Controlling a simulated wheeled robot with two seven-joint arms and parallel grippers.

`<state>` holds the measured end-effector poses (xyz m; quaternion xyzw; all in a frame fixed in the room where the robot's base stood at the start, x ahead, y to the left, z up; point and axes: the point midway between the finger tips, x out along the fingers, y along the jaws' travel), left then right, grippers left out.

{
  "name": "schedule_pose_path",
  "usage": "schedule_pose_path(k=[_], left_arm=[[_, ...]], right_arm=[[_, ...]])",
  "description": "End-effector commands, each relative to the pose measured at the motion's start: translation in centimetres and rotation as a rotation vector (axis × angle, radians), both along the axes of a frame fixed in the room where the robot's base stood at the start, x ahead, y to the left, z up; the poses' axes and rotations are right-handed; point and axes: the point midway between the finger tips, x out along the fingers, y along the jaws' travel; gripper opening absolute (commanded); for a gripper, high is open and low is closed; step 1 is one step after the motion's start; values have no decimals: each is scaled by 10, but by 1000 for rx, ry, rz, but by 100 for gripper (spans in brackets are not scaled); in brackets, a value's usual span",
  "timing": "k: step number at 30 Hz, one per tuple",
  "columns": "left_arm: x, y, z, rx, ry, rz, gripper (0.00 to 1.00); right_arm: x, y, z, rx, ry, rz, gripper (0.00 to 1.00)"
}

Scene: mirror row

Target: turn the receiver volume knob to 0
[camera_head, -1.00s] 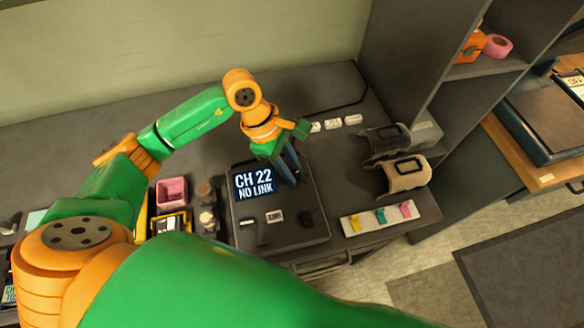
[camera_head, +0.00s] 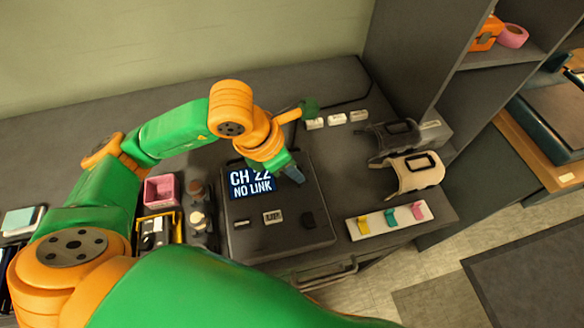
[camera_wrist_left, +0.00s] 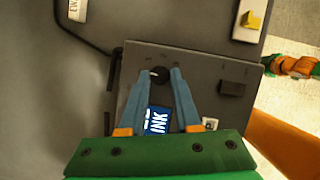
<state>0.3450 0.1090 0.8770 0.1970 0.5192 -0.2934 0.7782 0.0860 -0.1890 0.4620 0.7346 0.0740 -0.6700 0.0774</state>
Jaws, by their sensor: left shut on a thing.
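The receiver (camera_head: 265,222) is a dark flat box on the desk, with a lit screen (camera_head: 252,181) reading "CH 22 NO LINK". In the left wrist view, its round black volume knob (camera_wrist_left: 158,77) sits between my finger tips, with a pale mark toward the picture's left and small markings around it. My left gripper (camera_head: 297,177) reaches down onto the receiver's face to the right of the screen and is shut on the knob; it also shows in the left wrist view (camera_wrist_left: 160,78). In the head view the gripper hides the knob. My right gripper is not seen.
A dark switch (camera_head: 308,220) and a labelled button (camera_head: 272,217) sit on the receiver's lower part. A white strip with coloured levers (camera_head: 389,217) and two holders (camera_head: 414,172) stand to the right. A pink box (camera_head: 161,190) and several small items stand left.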

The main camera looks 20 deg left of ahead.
Motion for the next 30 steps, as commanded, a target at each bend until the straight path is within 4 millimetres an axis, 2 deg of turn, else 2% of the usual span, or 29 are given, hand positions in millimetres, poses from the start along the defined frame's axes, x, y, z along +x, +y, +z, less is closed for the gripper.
schedule_pose_path(k=[12, 27, 28, 30], left_arm=[[-1, -1, -1, 0, 2, 140, 0], [-1, -1, -1, 2, 4, 154, 0], [-1, -1, -1, 2, 4, 154, 39], [-1, -1, -1, 2, 4, 154, 58]], right_arm=[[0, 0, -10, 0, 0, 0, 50], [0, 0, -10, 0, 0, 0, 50], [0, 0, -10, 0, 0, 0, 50], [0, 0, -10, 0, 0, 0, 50]])
